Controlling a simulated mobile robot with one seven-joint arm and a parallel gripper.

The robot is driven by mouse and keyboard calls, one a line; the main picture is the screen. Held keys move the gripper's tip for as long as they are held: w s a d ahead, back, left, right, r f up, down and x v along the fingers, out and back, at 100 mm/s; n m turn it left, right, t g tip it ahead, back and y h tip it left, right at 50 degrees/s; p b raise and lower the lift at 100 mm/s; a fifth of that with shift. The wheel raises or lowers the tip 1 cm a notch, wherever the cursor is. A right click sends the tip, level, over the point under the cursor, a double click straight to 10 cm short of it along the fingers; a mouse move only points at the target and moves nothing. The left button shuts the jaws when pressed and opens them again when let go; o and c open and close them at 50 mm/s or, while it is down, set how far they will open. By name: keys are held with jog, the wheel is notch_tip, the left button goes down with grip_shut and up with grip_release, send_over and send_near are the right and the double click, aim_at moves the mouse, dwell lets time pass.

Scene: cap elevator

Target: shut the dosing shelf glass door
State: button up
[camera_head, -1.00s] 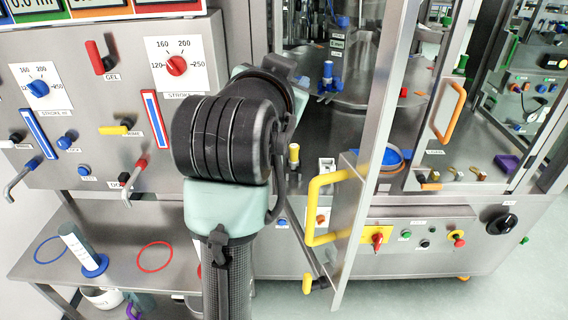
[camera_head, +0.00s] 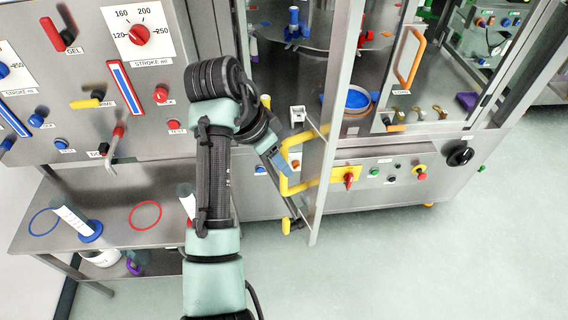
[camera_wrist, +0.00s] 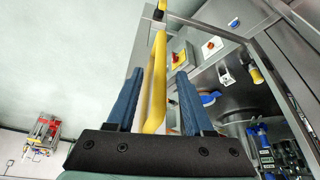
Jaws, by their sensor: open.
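The glass door with a metal frame (camera_head: 329,120) stands open, swung out from the cabinet front towards me. Its yellow handle (camera_head: 287,184) is on the door's lower part; in the wrist view the handle (camera_wrist: 157,85) runs lengthwise between the two blue fingers. My gripper (camera_head: 285,172) is at the handle in the head view. In the wrist view my gripper (camera_wrist: 158,76) is open, with a finger on each side of the yellow bar. I cannot tell whether either finger touches it.
A control panel with knobs and levers (camera_head: 118,160) is on the left, above a metal shelf (camera_head: 110,225) holding a white cylinder on a blue base (camera_head: 88,228). A second door with an orange handle (camera_head: 411,62) is to the right. The floor (camera_head: 420,265) in front is clear.

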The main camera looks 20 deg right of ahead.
jog(key=p, duration=0.1)
send_over(284, 190)
jog(key=shift+w+d+f, duration=0.1)
jog(key=shift+w+f, duration=0.1)
jog(key=shift+f, duration=1)
jog(key=shift+w+d+f, duration=0.1)
jog(key=shift+w+f, duration=0.1)
jog(key=shift+f, duration=0.95)
grip_shut()
